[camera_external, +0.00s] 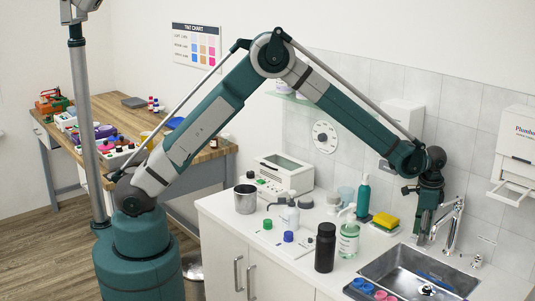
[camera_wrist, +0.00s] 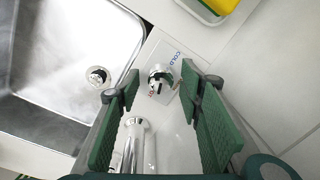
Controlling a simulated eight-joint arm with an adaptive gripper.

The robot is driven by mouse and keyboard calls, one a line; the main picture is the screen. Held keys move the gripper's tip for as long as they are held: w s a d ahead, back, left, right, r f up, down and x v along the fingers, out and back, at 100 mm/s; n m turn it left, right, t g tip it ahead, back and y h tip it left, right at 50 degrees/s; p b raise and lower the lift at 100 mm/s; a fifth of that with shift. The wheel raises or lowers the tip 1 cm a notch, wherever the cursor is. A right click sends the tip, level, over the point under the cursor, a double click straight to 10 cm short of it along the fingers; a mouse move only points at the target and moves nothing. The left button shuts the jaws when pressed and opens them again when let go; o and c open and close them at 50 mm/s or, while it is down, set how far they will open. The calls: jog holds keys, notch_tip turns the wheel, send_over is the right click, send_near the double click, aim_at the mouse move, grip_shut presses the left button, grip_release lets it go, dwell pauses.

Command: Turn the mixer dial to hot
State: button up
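The mixer dial (camera_wrist: 160,80) is a small round chrome knob with a dark mark on its side, on a pale plate in the wrist view. Blue COLD lettering (camera_wrist: 174,58) is on the plate beyond it; red lettering (camera_wrist: 152,91), partly covered, is on its near side. My gripper (camera_wrist: 161,91) is open, with one green finger on each side of the dial in the picture. I see no clear contact and cannot tell the height gap. In the external view my gripper (camera_external: 421,240) points down just left of the faucet; I cannot make out the dial there.
The chrome faucet (camera_external: 454,222) stands close beside my gripper and also shows below the dial in the wrist view (camera_wrist: 133,145). The steel sink (camera_external: 375,267) lies in front.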

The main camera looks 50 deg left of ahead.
jog(key=shift+r, duration=0.2)
notch_tip(320, 180, up, 12)
jog(key=shift+s+d+f, duration=0.2)
jog(key=shift+s, duration=0.15)
dwell(0.7)
jog(key=shift+r, duration=0.1)
